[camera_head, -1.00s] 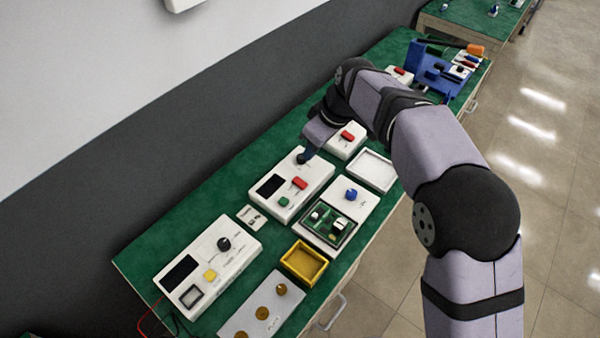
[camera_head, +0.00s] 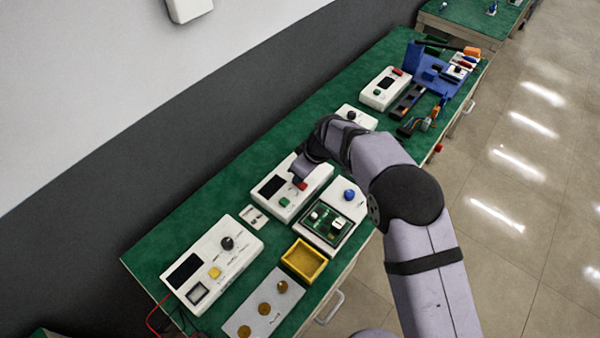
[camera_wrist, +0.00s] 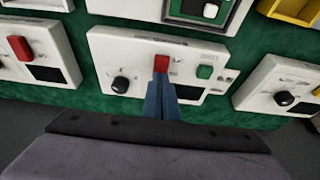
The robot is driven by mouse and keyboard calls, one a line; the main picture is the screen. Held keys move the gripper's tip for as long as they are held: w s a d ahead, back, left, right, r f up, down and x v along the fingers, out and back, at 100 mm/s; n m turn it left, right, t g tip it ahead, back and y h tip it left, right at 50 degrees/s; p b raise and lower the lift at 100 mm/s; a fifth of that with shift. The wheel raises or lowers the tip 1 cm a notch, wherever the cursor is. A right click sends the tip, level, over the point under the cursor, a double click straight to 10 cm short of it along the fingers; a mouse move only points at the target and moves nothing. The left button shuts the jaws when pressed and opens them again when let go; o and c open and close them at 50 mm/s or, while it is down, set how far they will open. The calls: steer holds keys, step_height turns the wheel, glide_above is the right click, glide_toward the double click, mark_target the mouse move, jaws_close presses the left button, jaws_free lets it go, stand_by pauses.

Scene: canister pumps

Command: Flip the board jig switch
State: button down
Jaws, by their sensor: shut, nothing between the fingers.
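The board jig (camera_head: 352,208) is a white box with a green circuit board in a frame and a blue knob (camera_head: 349,195). Part of it shows at the top of the wrist view (camera_wrist: 228,26). Beside it is a white panel (camera_head: 262,205) with a dark screen, green button (camera_head: 284,202) and red switch (camera_head: 301,185). In the wrist view the panel (camera_wrist: 105,45) also shows a black knob (camera_wrist: 120,85). My gripper (camera_wrist: 161,78) is shut and empty, its blue fingertips right at the red switch (camera_wrist: 161,63). I cannot tell whether they touch it.
A yellow tray (camera_head: 322,272), a grey plate with gold discs (camera_head: 236,322) and another white panel (camera_head: 205,250) stand at the near end of the green bench. More white boxes and a blue fixture (camera_head: 425,68) stand farther along.

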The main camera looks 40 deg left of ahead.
steer(key=shift+f, duration=0.15)
steer(key=shift+a+f+b, duration=0.15)
steer(key=shift+f+b, duration=0.25)
steer(key=shift+b, duration=0.45)
steer(key=shift+r+p, duration=0.25)
steer(key=shift+p, duration=0.05)
steer(key=shift+f, duration=0.1)
steer(key=shift+s+d, duration=0.1)
steer(key=shift+d, duration=0.2)
steer(key=shift+d+f, duration=0.15)
steer(key=shift+d, duration=0.55)
